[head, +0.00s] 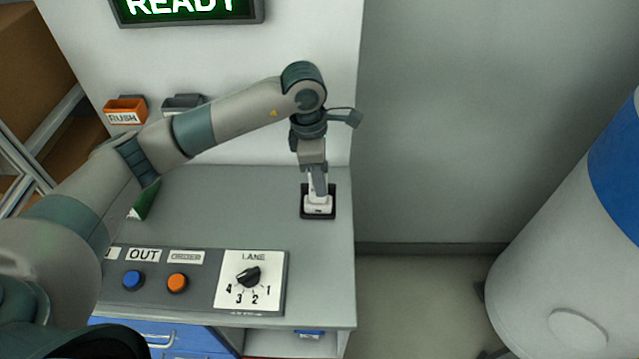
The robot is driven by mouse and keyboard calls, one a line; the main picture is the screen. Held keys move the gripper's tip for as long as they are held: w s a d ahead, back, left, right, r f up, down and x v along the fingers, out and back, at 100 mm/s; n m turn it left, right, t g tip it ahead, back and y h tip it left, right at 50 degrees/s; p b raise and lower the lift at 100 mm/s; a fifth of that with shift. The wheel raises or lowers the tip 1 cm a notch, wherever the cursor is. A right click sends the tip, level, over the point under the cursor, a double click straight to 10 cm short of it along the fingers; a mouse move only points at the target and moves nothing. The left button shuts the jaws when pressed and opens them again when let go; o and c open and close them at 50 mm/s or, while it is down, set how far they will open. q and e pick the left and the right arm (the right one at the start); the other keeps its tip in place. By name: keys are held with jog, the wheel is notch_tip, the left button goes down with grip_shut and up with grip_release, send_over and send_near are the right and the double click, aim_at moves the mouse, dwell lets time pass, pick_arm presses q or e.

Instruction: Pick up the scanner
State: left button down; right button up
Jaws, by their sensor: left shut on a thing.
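The scanner (319,207) is a small white device at the right side of the grey bench. It sits upright in or just over a black square holder (304,212); I cannot tell whether it touches the holder. My left gripper (318,188) points straight down from above and is shut on the scanner's upper part. The fingers hide some of the scanner. My right gripper is not in view.
A control panel (205,312) with a blue button (133,280), an orange button (177,283) and a lane knob (249,277) lies along the bench's front. An orange RUSH bin (125,110) hangs on the wall. Open floor lies right of the bench (250,200).

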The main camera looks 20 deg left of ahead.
pick_arm(q)
jog(key=shift+r+b, duration=0.5)
jog(key=shift+r, duration=0.15)
notch_tip(320, 180, up, 2)
jog(key=shift+r+b, duration=0.2)
jog(key=shift+b, duration=0.55)
jog(key=s+d+r+b, duration=0.4)
jog(key=s+r, duration=0.3)
jog(key=s, duration=0.3)
jog(key=shift+s+d, duration=0.25)
jog(key=shift+d, duration=0.35)
